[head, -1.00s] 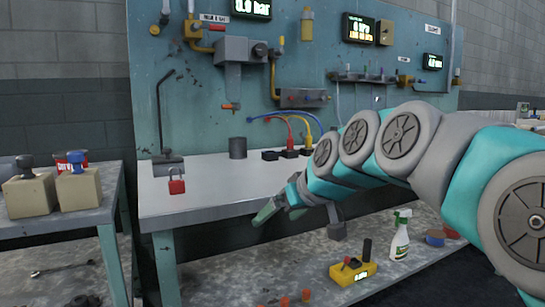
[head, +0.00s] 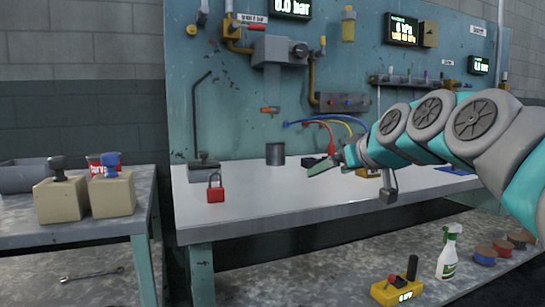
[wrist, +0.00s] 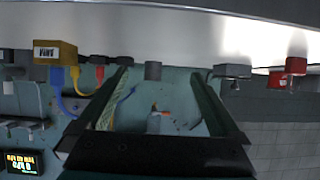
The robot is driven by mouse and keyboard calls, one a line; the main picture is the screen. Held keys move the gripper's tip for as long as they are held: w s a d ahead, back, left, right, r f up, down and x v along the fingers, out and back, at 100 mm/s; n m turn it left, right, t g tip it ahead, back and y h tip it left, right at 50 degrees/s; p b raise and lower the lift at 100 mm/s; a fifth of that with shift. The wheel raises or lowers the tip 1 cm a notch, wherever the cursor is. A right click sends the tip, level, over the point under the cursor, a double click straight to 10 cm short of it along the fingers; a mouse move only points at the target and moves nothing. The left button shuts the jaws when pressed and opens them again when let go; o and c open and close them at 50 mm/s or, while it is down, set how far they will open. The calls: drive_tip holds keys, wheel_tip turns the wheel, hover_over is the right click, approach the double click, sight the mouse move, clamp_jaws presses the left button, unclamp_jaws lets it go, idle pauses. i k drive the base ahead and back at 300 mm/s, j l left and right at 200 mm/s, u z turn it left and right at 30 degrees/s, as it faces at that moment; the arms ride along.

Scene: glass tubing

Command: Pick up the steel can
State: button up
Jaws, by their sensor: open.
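In the wrist view, which is upside down, the can (wrist: 153,71) shows small and distant between my two fingers. My gripper (head: 322,166) is open and empty. In the head view it is to the right of the can and slightly lower in the picture, apart from it. The wrist view shows its fingers (wrist: 160,76) spread wide.
A red padlock (head: 216,190) stands at the bench's front left. Connectors with red, yellow and blue cables (head: 318,124) are right of the can. The left table carries two beige blocks (head: 112,196).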

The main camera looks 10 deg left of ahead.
sight(275, 152)
drive_tip(key=i+j, duration=0.7)
